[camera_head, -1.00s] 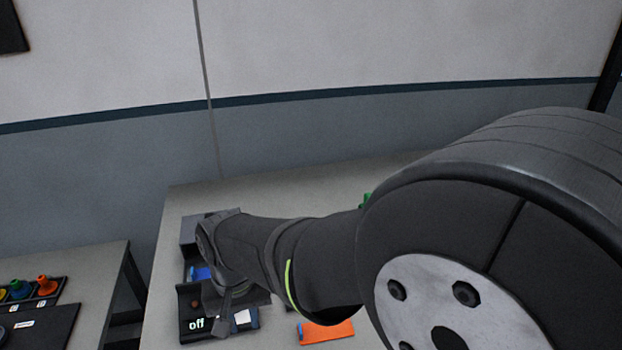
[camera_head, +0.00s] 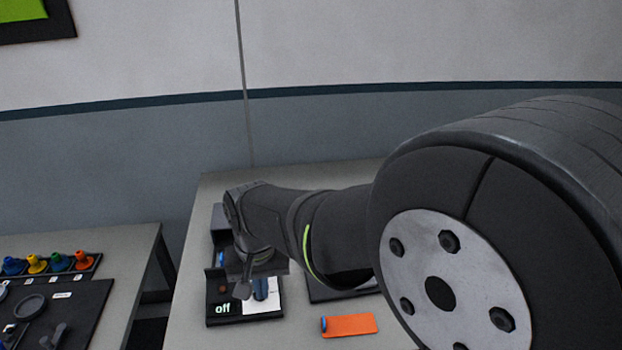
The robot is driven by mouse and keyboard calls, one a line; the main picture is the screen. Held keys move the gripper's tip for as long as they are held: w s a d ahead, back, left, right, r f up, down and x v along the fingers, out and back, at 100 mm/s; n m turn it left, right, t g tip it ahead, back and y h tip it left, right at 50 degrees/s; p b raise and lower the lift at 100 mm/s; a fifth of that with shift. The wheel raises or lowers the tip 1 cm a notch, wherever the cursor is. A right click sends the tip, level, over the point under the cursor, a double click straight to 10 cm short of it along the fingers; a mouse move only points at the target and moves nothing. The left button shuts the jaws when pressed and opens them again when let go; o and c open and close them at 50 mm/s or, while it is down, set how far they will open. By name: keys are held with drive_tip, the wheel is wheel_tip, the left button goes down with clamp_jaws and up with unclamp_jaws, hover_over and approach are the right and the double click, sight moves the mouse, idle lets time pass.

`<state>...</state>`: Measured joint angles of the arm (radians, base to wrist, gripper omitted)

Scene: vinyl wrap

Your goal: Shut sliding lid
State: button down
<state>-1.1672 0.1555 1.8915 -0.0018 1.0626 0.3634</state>
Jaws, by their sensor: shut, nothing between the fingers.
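My gripper (camera_head: 243,290) is shut and empty, pointing down over the dark unit with an "off" label (camera_head: 222,308) near the left side of the table. It looks close to the unit's top; I cannot tell whether it touches. The unit carries a small brown knob (camera_head: 222,289), a white panel (camera_head: 272,304) and a blue piece (camera_head: 260,288) just right of my fingers. A dark box (camera_head: 222,216) stands behind, partly hidden by my wrist, with a blue item (camera_head: 220,258) in front of it. I cannot tell which part is the sliding lid.
An orange block with a blue end (camera_head: 348,325) lies at the front right of the unit. A dark flat tray (camera_head: 340,290) lies behind it, mostly under my arm. A second table at left holds coloured knobs (camera_head: 60,262) and a dark board (camera_head: 62,310). Bare tabletop (camera_head: 195,325) lies left of the unit.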

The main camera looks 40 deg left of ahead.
drive_tip(key=w+a+r+n+t+y, duration=0.1)
drive_tip(key=w+a+r, duration=0.4)
drive_tip(key=w+a, duration=0.65)
drive_tip(key=w+a+r+n+t+y, duration=0.15)
drive_tip(key=w+a+r, duration=0.25)
drive_tip(key=w+a, duration=0.75)
drive_tip(key=shift+g, duration=0.35)
drive_tip(key=a+f, duration=0.2)
drive_tip(key=s+a+f, duration=0.1)
drive_tip(key=a+f, duration=0.1)
drive_tip(key=f, duration=0.1)
drive_tip(key=a+f, duration=0.2)
drive_tip(key=f, duration=0.1)
drive_tip(key=shift+s+a+f, duration=0.1)
drive_tip(key=shift+s+f, duration=0.1)
drive_tip(key=shift+s, duration=0.2)
drive_tip(key=shift+f, duration=0.25)
drive_tip(key=shift+s+d, duration=0.5)
drive_tip(key=shift+d, duration=0.3)
drive_tip(key=shift+s+d, duration=0.5)
drive_tip(key=shift+d, duration=0.25)
drive_tip(key=shift+s+d, duration=0.1)
